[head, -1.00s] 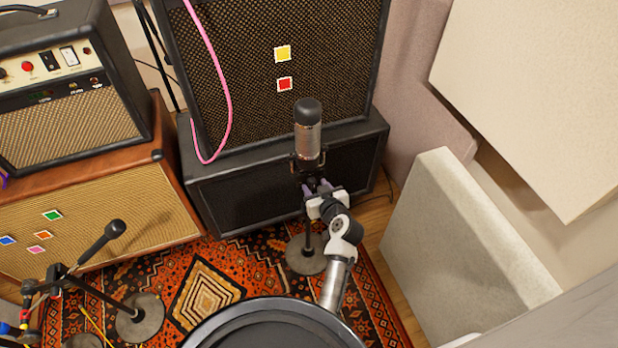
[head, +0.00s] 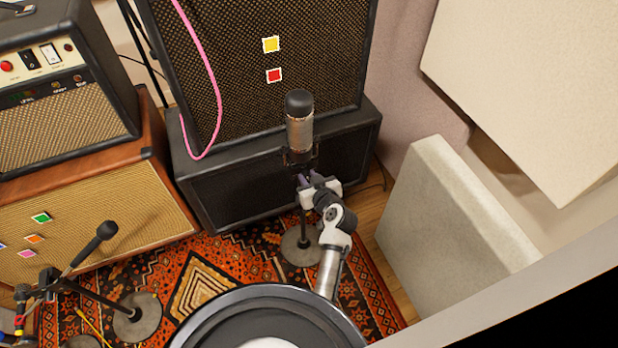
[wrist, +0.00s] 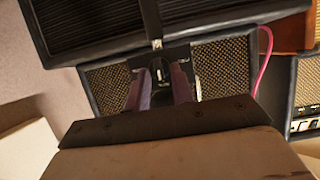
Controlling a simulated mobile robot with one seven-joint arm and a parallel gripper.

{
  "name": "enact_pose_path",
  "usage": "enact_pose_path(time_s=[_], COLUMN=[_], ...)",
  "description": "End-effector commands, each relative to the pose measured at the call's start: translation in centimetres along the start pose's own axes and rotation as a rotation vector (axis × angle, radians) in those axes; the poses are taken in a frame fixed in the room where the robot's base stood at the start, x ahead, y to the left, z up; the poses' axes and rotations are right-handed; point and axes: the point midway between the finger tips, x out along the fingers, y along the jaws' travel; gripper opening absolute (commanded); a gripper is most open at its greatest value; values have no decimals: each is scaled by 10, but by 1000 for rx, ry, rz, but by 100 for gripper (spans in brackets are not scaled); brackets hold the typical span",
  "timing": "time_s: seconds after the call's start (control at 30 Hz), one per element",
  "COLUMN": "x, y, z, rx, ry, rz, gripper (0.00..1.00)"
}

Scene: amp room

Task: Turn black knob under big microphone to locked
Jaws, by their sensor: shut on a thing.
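The big microphone (head: 299,122), with a dark top and a bronze body, stands upright on a stand with a round grey base (head: 301,246). My gripper (head: 304,181) is right below it, with its purple fingers at the mount. In the wrist view my gripper (wrist: 160,88) has a finger on each side of a small black knob (wrist: 160,72) and is shut on it. The fingers partly cover the knob, and I cannot read its turn angle. In the head view the knob is hidden by my gripper.
A black speaker cabinet (head: 235,185) stands close behind the microphone. A pale panel (head: 445,225) leans at the right. A smaller microphone (head: 106,231) on a stand is at the left, near a brown amp cabinet (head: 95,220). The patterned rug (head: 195,285) lies between.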

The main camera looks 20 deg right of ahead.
Motion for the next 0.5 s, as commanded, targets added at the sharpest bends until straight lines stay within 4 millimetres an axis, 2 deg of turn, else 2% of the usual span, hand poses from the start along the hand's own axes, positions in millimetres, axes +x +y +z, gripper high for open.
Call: enact_pose_path(time_s=[0.27, 0.5], x=[1, 2], y=[2, 5], z=[0, 1], rx=[66, 224], ry=[2, 3], rz=[-27, -92], gripper=[1, 1])
